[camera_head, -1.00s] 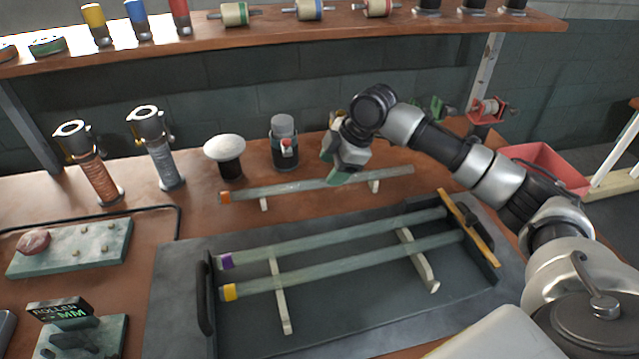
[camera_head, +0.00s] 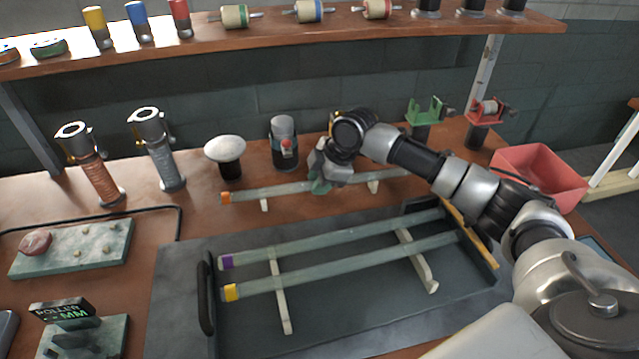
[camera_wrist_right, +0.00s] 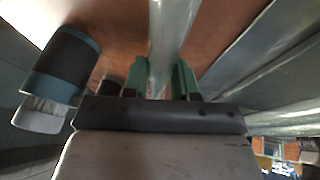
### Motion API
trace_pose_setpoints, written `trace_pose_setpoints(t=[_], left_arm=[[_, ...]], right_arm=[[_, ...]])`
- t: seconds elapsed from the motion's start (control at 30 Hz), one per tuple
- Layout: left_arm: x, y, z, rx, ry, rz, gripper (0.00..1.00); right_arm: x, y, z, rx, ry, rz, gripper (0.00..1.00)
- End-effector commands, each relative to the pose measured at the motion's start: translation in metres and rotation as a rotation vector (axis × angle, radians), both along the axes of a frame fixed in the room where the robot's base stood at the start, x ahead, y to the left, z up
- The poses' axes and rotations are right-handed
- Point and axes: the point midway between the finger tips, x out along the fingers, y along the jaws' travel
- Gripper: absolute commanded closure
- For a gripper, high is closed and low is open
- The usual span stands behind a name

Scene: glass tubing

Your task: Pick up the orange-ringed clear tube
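The orange-ringed clear tube (camera_head: 280,188) lies level across two small pale supports behind the dark tray. Its orange ring (camera_head: 226,197) is at its left end. In the right wrist view, the green fingers (camera_wrist_right: 161,78) stand on either side of the tube (camera_wrist_right: 172,25). I cannot tell whether they press on it. My left gripper is not in view.
The purple-ringed tube (camera_head: 330,241) and yellow-ringed tube (camera_head: 340,268) rest on supports in the dark tray (camera_head: 370,315) in front. A dark bottle (camera_head: 285,150) and a white-topped jar (camera_head: 226,152) stand behind. A red bin (camera_head: 540,178) is at the right.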

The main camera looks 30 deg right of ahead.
Motion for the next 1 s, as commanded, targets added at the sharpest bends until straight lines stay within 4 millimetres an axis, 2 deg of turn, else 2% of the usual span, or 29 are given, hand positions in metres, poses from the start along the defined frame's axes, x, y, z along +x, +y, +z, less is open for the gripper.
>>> trace_pose_setpoints(t=[0.03, 0.1, 0.47, 0.57, 0.73, 1.0], left_arm=[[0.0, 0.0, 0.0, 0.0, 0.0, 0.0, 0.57], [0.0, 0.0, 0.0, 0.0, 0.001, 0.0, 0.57], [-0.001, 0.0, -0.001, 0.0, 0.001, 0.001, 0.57], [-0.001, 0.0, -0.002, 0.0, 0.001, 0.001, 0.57], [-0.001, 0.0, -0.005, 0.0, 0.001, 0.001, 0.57], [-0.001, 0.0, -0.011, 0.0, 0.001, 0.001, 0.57]], right_arm=[[0.0, 0.0, 0.0, 0.0, 0.0, 0.0, 0.87], [0.0, 0.0, 0.0, 0.0, 0.0, 0.0, 0.97], [0.001, 0.0, 0.006, 0.0, -0.002, 0.0, 0.97], [0.001, 0.0, 0.015, 0.0, -0.002, 0.0, 0.97], [0.001, 0.0, 0.044, 0.002, -0.004, 0.0, 0.97], [-0.029, -0.053, 0.075, -0.003, -0.001, -0.004, 0.97]])
